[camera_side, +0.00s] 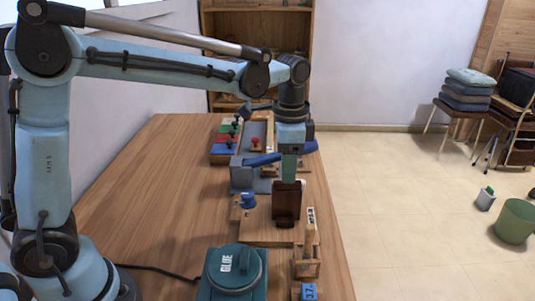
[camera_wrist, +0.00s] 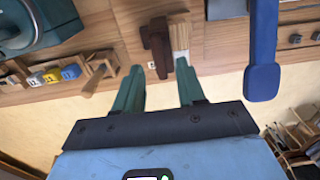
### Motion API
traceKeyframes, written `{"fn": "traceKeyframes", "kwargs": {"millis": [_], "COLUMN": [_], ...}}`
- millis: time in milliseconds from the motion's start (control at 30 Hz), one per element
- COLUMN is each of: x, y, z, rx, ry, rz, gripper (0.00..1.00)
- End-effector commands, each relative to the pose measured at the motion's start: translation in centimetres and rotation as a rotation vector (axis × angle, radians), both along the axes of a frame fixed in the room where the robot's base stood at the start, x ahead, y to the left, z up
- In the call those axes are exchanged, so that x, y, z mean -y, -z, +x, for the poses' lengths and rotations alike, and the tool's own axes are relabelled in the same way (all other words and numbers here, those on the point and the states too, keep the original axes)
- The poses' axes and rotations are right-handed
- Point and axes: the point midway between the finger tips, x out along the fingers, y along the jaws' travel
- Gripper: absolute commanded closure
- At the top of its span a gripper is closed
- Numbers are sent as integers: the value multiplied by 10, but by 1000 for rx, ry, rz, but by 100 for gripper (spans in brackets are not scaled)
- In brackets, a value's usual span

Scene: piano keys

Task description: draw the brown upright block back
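The brown upright block (camera_side: 287,204) stands on a wooden board (camera_side: 258,232) near the right edge of the table. In the wrist view the dark brown block (camera_wrist: 156,46) shows just beyond the fingertips, roughly in line with the gap between them. My gripper (camera_side: 289,176) points down close to the top of the block in the side view. I cannot tell whether a finger touches the block.
A blue knob (camera_side: 248,201) stands left of the block. A teal glue machine (camera_side: 235,268) and a small wooden box (camera_side: 307,262) are nearer the camera. Coloured blocks with knobs (camera_side: 226,140) stand farther back. A blue bar (camera_wrist: 263,50) shows at right in the wrist view. The table's left side is clear.

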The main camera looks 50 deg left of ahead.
Motion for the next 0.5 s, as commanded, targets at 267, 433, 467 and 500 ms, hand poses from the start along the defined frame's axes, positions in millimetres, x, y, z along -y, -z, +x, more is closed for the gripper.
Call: {"fn": "traceKeyframes", "kwargs": {"millis": [267,433,467,500], "x": [0,0,0,0], "y": [27,30,30,30], "z": [0,0,0,0], "rx": [1,1,1,1], "ry": [0,0,0,0], "rz": [-1,-1,-1,-1], "gripper": [61,61,61,61]}}
